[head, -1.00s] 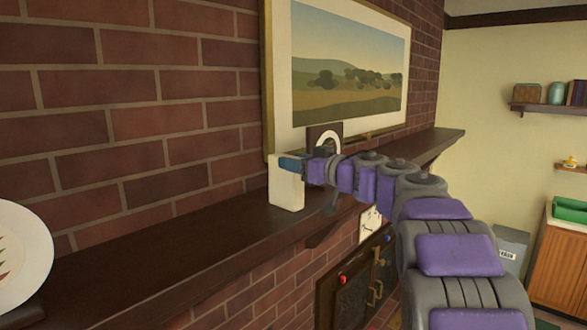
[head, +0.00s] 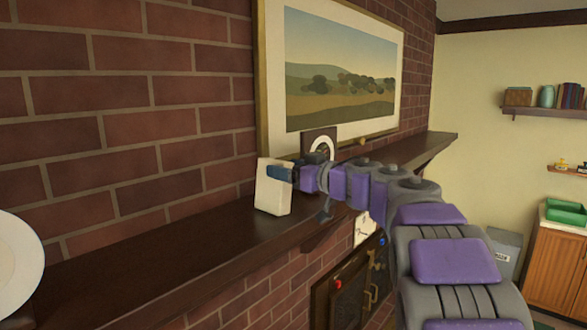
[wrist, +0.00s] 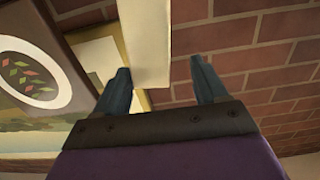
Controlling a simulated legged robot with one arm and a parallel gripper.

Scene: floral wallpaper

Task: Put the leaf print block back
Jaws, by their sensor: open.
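A plain cream block (head: 271,190) stands on the dark mantel shelf, leaning slightly; no leaf print shows on its visible faces. My gripper (head: 284,172) is at its upper right, a blue finger overlapping its top corner. In the wrist view my gripper (wrist: 162,82) is open, and the cream block (wrist: 146,38) reaches between the fingers, nearer the left one. I cannot tell whether they touch. A dark-edged piece with leaf shapes in a white oval (wrist: 38,74) is at left there; a dark square piece with a white ring (head: 320,145) stands behind my gripper.
The mantel shelf (head: 150,265) is clear between the cream block and a white round plate (head: 15,262) at far left. A framed landscape (head: 340,75) is behind my gripper against the brick wall. A cabinet with a green tray (head: 566,211) is far right.

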